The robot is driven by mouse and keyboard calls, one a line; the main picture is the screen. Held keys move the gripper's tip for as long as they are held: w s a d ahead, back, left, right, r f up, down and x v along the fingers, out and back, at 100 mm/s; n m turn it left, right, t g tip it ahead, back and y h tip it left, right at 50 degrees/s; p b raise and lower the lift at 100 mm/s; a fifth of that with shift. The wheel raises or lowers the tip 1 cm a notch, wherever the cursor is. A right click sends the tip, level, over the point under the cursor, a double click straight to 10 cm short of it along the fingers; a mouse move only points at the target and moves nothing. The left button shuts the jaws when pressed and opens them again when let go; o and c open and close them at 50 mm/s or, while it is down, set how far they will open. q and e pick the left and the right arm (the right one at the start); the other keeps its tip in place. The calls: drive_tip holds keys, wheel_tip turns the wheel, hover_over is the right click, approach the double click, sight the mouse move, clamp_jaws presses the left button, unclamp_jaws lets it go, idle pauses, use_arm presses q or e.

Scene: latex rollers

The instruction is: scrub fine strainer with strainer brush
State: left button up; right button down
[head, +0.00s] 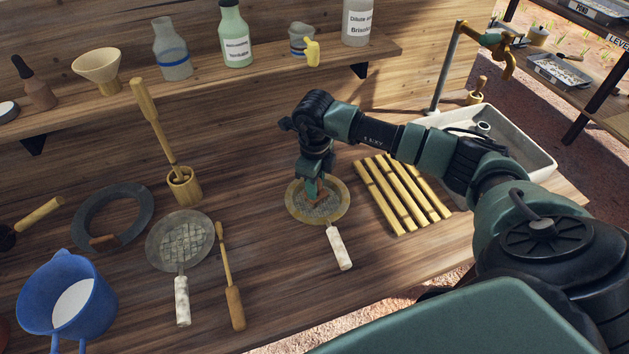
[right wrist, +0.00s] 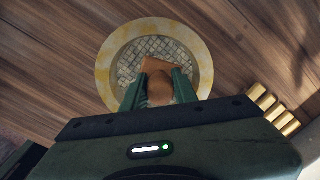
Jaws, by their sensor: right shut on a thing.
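A round strainer with a yellowish rim (head: 341,213) and a pale speckled handle lies on the wooden table in the head view. It also shows in the right wrist view, rim (right wrist: 104,70) and grey mesh. A second, greyer strainer (head: 183,236) with a similar handle lies to the left. My right gripper (head: 315,192) points down over the yellow-rimmed strainer. It is shut on a brown wooden brush (right wrist: 158,82), whose head is over the mesh. The bristles are hidden, so I cannot tell whether they touch. My left gripper is not in view.
A bamboo slat rack (head: 402,196) and a pale sink (head: 535,150) with a tap stand to the right. A blue jug (head: 68,300), a dark ring (head: 88,235), a wooden cup (head: 183,188) and a wooden tool (head: 234,300) lie left. Bottles stand on the shelf (head: 270,70).

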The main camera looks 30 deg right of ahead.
drive_tip(key=shift+s+a+p, duration=0.2)
drive_tip(key=shift+s, duration=0.6)
drive_tip(key=shift+s+a+p, duration=0.2)
drive_tip(key=shift+s, duration=0.55)
drive_tip(key=shift+f, duration=0.1)
drive_tip(key=shift+w, duration=0.1)
drive_tip(key=shift+w+d+b, duration=0.15)
drive_tip(key=shift+w+b, duration=0.4)
drive_tip(key=shift+b, duration=0.15)
drive_tip(key=shift+w+d+f+b, duration=0.1)
drive_tip(key=shift+w+d+b, duration=0.05)
drive_tip(key=shift+w+b, duration=0.35)
drive_tip(key=shift+w+d+b, duration=0.15)
drive_tip(key=shift+w+b, duration=0.1)
drive_tip(key=shift+w, duration=0.55)
drive_tip(key=shift+d, duration=0.1)
drive_tip(key=shift+r, duration=0.2)
